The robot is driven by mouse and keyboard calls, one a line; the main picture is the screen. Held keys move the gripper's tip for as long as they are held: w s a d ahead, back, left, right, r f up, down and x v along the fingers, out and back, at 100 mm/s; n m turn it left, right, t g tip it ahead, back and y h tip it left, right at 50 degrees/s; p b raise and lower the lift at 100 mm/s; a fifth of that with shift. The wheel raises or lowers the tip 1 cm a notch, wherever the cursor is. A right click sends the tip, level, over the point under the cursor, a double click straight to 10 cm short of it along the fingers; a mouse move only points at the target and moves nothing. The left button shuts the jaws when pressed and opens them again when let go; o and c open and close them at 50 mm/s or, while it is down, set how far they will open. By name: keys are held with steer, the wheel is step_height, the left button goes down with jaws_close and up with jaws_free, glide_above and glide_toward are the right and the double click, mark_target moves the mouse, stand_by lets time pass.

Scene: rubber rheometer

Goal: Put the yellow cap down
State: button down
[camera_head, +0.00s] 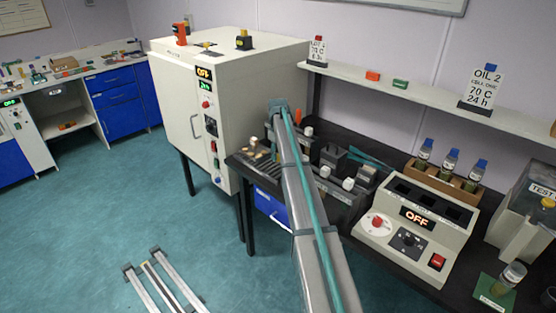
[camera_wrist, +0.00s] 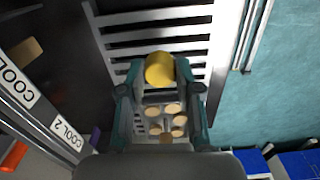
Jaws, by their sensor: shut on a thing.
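The yellow cap (camera_wrist: 160,69) shows in the wrist view between the fingertips of my gripper (camera_wrist: 160,88). My gripper is shut on it. Below the cap is a pale slatted rack (camera_wrist: 118,20). Several tan discs (camera_wrist: 172,109) show between the fingers, under or just behind the cap. I cannot tell how high the cap is above the rack. In the head view my arm covers the gripper, and I cannot make out the held cap there.
In the wrist view, labels reading COOL and COOL 2 (camera_wrist: 66,134) stand at the left; blue-green floor lies at the right. In the head view, a white oven (camera_head: 165,95) stands left of my arm, and an OFF control unit (camera_head: 415,218) stands on the dark bench at right.

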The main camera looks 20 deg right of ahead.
mark_target(278, 166)
steer(key=shift+w+d+f+p, duration=0.15)
steer(key=shift+f+p, duration=0.25)
steer(key=shift+f, duration=0.55)
steer(key=shift+w+f+p, duration=0.1)
steer(key=shift+f+p, duration=0.25)
steer(key=shift+f, duration=0.55)
steer(key=shift+f, duration=0.15)
steer(key=c, duration=0.8)
jaws_free()
step_height(278, 166, up, 12)
steer(key=b, duration=0.3)
